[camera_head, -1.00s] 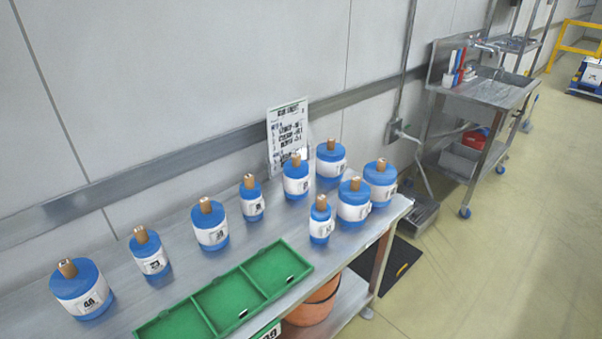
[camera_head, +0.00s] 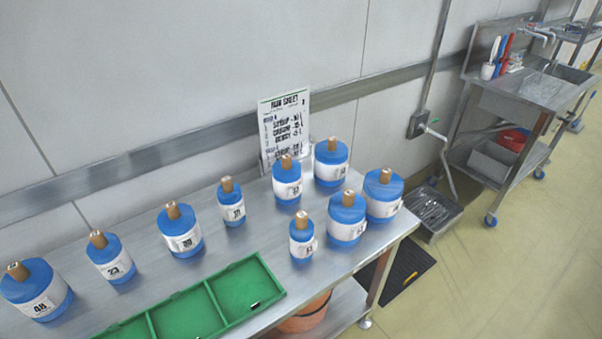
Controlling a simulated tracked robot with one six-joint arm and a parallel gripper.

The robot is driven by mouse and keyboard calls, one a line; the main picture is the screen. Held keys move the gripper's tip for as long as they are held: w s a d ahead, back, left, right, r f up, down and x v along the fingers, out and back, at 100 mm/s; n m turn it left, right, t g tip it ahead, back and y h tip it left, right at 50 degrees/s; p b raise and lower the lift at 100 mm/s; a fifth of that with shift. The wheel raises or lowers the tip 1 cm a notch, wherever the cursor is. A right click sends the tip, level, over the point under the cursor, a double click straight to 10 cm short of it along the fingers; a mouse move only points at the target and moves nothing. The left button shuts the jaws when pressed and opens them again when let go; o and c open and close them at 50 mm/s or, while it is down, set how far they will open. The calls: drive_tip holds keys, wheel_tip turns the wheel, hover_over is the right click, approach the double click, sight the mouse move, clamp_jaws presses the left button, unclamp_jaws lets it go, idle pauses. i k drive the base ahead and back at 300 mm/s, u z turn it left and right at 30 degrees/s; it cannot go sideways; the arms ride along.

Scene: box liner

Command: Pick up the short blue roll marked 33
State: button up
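Several blue rolls with white labels and brown cores stand upright on a steel table. The far-left roll (camera_head: 37,290) reads 48 and the shorter one beside it (camera_head: 110,258) reads 23. A wider roll (camera_head: 180,230) seems to read 38 or 39. The digits on the small roll in the middle (camera_head: 232,202), the small front roll (camera_head: 303,238) and the roll before the sheet (camera_head: 287,180) are too small to read surely. I cannot tell which is marked 33. My gripper is not in view.
A green divided tray (camera_head: 262,268) lies at the table's front edge. More wide rolls (camera_head: 346,218) crowd the table's right end. A printed sheet (camera_head: 284,120) stands against the wall. A sink stand (camera_head: 525,90) is at the right, with open floor (camera_head: 540,260) before it.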

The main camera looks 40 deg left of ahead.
sight(287, 172)
drive_tip(key=i, duration=2.15)
drive_tip(key=u, duration=3.1)
